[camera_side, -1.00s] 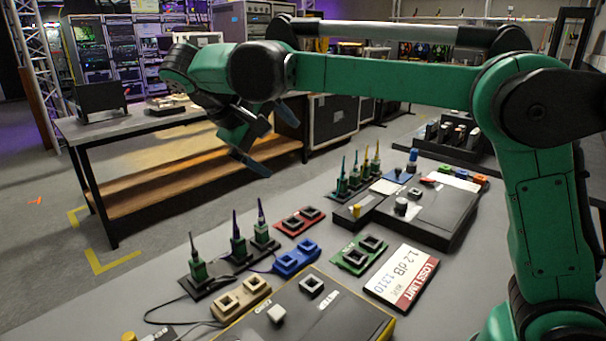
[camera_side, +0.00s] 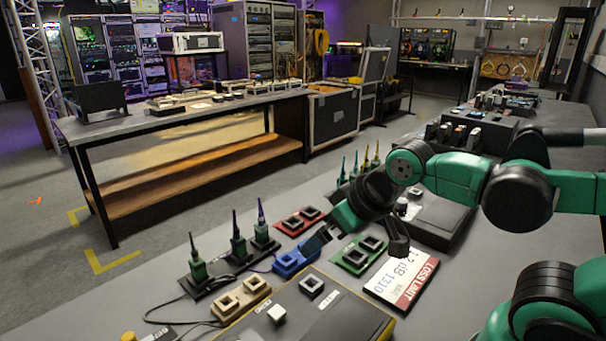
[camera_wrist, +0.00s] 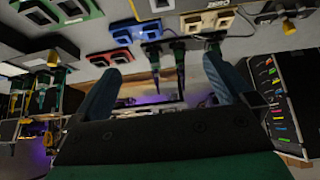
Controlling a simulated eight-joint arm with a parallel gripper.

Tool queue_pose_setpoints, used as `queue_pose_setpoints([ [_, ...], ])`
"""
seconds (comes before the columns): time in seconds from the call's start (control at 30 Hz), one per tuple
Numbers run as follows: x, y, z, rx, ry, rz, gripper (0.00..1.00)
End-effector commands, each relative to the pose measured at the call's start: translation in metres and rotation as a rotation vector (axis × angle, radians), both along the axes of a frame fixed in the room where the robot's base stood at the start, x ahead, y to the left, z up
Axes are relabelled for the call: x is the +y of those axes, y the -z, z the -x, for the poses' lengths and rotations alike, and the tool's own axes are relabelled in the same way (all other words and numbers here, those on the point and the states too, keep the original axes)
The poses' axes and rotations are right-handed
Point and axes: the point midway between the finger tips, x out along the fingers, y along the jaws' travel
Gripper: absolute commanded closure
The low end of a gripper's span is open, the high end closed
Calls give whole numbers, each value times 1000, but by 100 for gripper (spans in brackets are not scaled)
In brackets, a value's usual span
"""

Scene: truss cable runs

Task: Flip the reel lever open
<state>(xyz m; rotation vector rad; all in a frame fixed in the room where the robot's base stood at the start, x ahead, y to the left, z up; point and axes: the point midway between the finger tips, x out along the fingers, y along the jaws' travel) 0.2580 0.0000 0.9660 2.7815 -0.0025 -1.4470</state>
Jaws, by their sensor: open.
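I cannot pick out the reel or its lever in either view. In the side view my gripper (camera_side: 356,244) is low over the bench, above the green and blue twin-socket blocks. Its jaws are open, with no object between them. In the wrist view the two blue fingers of my gripper (camera_wrist: 162,66) stand wide apart. Several upright cable plugs (camera_wrist: 180,62) show beyond and between them.
A row of upright plugs (camera_side: 238,246) stands left of my gripper. The red twin-socket block (camera_side: 298,221), tan twin-socket block (camera_side: 241,298), loss limit card (camera_side: 402,278) and dark yellow-edged box (camera_side: 330,318) crowd the bench.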

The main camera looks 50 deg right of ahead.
Motion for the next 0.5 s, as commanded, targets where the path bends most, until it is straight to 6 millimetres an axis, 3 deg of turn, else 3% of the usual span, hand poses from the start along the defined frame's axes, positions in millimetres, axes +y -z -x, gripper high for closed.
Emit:
queue_pose_setpoints([
  [0.27, 0, 2, 1, -11, 2, -8, 0],
  [0.4, -4, 1, 0, -7, 20, -14, 40],
  [0.5, -18, 1, -3, 4, 79, -38, 68],
])
